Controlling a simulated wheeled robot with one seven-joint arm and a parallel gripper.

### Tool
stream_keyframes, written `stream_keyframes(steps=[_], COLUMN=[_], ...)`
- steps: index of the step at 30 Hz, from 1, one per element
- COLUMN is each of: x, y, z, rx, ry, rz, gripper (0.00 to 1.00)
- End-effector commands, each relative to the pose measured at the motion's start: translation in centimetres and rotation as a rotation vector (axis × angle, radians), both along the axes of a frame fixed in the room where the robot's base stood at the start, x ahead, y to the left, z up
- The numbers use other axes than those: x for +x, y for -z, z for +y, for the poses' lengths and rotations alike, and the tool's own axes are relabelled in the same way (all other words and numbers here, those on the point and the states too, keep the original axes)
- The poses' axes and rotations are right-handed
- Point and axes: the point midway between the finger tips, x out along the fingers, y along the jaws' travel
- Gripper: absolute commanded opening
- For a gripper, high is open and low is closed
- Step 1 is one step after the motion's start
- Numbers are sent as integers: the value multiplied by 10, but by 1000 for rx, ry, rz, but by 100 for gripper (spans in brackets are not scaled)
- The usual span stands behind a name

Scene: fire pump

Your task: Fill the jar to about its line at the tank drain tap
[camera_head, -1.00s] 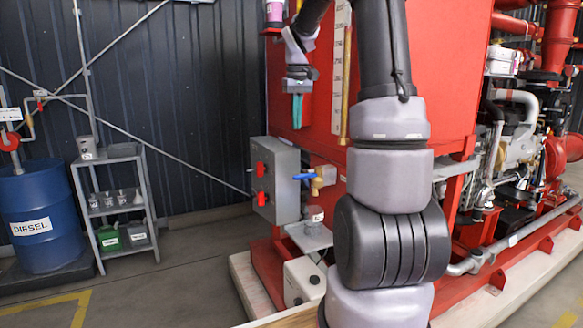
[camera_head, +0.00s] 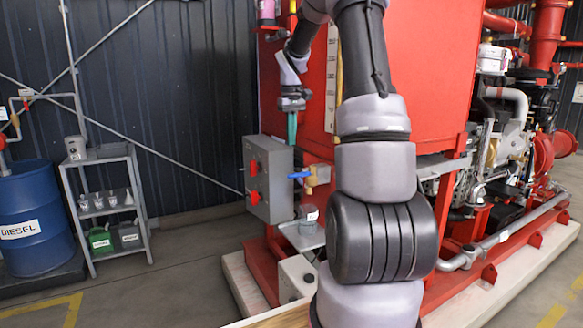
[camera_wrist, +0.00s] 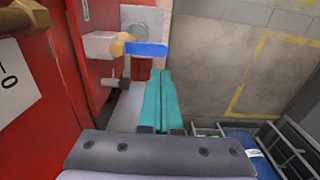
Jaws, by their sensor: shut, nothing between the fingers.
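The tank drain tap, with a brass body (camera_head: 312,179) and a blue lever (camera_head: 299,175), sticks out of the red tank's lower left side. Its lever points left. The clear jar (camera_head: 309,214) stands upright below the tap on a small grey shelf (camera_head: 296,234); its line and any liquid level are too small to tell. My gripper (camera_head: 292,138) points down above the tap, apart from it, with teal fingers shut and empty. In the wrist view the shut fingers (camera_wrist: 160,74) lie just below the blue lever (camera_wrist: 148,49) in the picture; touching cannot be judged. I cannot make out the jar there.
A grey box with red switches (camera_head: 269,178) stands close left of the tap. A white container (camera_head: 296,277) sits below the shelf. A rack (camera_head: 105,200) with several jars and a blue diesel drum (camera_head: 35,215) stand at the left. Floor between is clear.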

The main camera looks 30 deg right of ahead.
Motion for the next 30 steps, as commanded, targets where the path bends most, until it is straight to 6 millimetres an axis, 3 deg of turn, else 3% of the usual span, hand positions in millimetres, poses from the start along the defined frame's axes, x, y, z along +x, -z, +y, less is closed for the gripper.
stream_keyframes(steps=[6, 13, 19, 30], x=[-1, -1, 0, 0], y=[50, 87, 100, 101], z=[0, 0, 0, 0], rx=[2, 2, 1, -1], ry=[1, 0, 0, 0], rz=[4, 3, 0, 0], gripper=[0, 0, 0, 0])
